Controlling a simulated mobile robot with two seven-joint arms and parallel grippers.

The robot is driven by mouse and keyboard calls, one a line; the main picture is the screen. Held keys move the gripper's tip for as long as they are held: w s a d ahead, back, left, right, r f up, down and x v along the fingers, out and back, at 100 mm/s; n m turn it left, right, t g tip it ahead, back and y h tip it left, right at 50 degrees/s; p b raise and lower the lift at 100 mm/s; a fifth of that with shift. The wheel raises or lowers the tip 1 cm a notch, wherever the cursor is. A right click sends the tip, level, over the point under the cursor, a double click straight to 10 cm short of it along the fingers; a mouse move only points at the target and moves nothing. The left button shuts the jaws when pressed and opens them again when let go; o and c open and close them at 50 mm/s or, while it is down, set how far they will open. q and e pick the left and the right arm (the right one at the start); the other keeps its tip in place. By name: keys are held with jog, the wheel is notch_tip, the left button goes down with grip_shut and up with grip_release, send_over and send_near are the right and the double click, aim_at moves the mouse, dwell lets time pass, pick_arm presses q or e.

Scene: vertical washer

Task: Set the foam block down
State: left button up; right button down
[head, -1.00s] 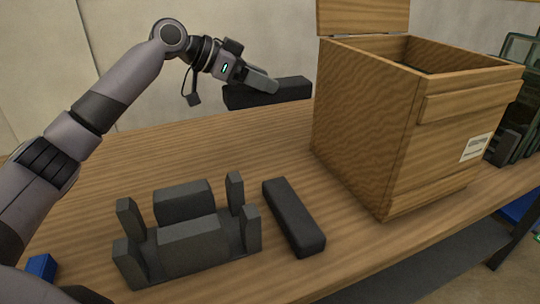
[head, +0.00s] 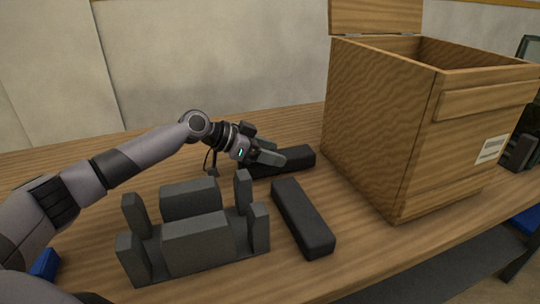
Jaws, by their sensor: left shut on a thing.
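My left gripper (head: 268,157) is shut on a long dark foam block (head: 298,158). The held block lies level, low at the tabletop, left of the wooden box; I cannot tell whether it touches the table. A second long dark block (head: 303,218) lies on the table in front of it. To the left stands a dark foam holder (head: 195,245) with upright posts at its ends and blocks between them. My right gripper is not in view.
A large open wooden box (head: 385,130) with its lid raised stands on the right of the wooden table (head: 290,275). A blue object (head: 44,264) shows at the lower left. The table behind the held block is clear.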

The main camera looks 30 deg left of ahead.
pick_arm(q)
jog(key=shift+f, duration=0.3)
jog(key=o, duration=1.1)
jog(key=v, duration=1.2)
